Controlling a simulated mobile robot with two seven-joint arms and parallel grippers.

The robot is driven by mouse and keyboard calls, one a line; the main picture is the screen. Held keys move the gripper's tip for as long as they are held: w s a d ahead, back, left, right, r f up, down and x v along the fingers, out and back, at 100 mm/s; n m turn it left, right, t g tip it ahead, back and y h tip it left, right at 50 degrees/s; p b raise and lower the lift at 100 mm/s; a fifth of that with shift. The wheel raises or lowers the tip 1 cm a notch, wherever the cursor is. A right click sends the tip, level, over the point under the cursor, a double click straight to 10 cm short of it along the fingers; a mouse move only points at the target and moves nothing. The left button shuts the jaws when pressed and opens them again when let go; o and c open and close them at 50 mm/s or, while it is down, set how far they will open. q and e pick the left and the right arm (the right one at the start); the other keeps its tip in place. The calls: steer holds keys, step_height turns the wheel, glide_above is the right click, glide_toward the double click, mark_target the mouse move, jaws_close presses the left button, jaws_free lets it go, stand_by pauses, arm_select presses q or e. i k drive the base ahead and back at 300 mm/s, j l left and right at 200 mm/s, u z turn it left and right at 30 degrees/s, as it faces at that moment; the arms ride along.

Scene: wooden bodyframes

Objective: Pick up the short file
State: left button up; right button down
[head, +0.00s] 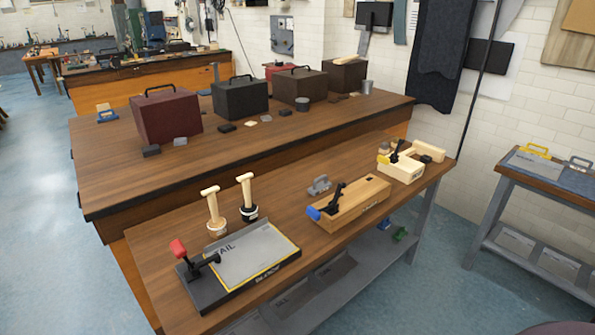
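No tool can be clearly made out as the short file. Two upright tools with pale wooden T-shaped handles stand on the near bench (160,236). The left wooden-handled tool (212,206) sits in a white round holder, and the right wooden-handled tool (246,190) sits in a dark one with a white band. The right one stands slightly farther back. Their lower ends are hidden in the holders, so I cannot tell what they are. Neither of my grippers is in view.
A black fixture (262,285) with a grey plate and red-knobbed clamp lies in front of the tools. A wooden fixture (350,203) with a blue-handled clamp is to their right. Several boxes, including a maroon box (167,116), stand on the bench behind. The near bench's left end is clear.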

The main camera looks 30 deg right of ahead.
mark_target(317, 188)
steer(key=z, duration=1.2)
